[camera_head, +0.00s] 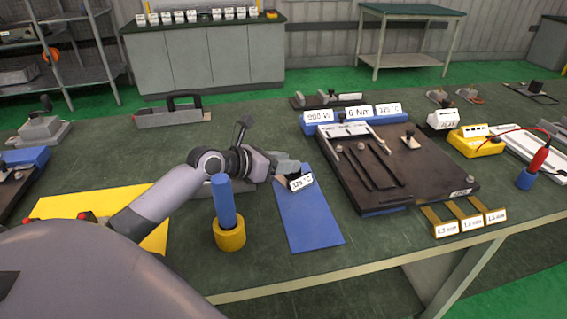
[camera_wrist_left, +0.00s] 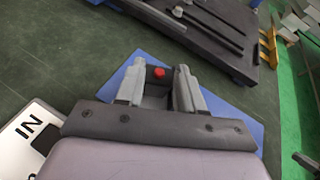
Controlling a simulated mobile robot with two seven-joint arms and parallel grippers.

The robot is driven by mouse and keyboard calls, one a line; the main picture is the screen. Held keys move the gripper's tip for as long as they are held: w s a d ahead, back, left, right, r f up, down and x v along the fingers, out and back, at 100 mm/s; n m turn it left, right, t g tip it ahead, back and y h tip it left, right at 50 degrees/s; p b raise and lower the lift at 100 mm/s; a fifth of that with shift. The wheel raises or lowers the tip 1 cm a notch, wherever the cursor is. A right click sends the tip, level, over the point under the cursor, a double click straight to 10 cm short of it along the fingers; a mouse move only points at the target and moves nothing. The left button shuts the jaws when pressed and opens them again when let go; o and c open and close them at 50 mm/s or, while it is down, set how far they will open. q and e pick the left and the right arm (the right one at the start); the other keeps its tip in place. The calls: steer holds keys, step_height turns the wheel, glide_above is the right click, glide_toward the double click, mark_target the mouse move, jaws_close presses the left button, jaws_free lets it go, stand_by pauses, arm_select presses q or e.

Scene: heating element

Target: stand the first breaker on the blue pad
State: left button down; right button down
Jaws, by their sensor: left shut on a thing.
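The blue pad (camera_head: 312,225) lies flat on the green table, left of the dark fixture board. My left gripper (camera_head: 289,168) is over the pad's far end. It is shut on a small dark breaker (camera_head: 297,188) with a white label that seems to read 325 °C. In the left wrist view the breaker (camera_wrist_left: 156,90) sits between the fingers of my left gripper (camera_wrist_left: 158,85), a red button on it, with the blue pad (camera_wrist_left: 243,118) around and behind. I cannot tell whether the breaker touches the pad. My right gripper is not in view.
A blue cylinder (camera_head: 224,200) stands in a yellow ring (camera_head: 230,236) left of the pad. The fixture board (camera_head: 385,175) is close on the right. A yellow mat (camera_head: 85,210) lies under my left arm. Yellow gauge brackets (camera_head: 465,217) stand at the front edge. The pad's near half is clear.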

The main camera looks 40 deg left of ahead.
arm_select(q)
steer(key=c, duration=0.7)
jaws_free()
steer(key=shift+r, duration=0.1)
steer(key=p+v, duration=0.1)
steer(key=v, duration=1.1)
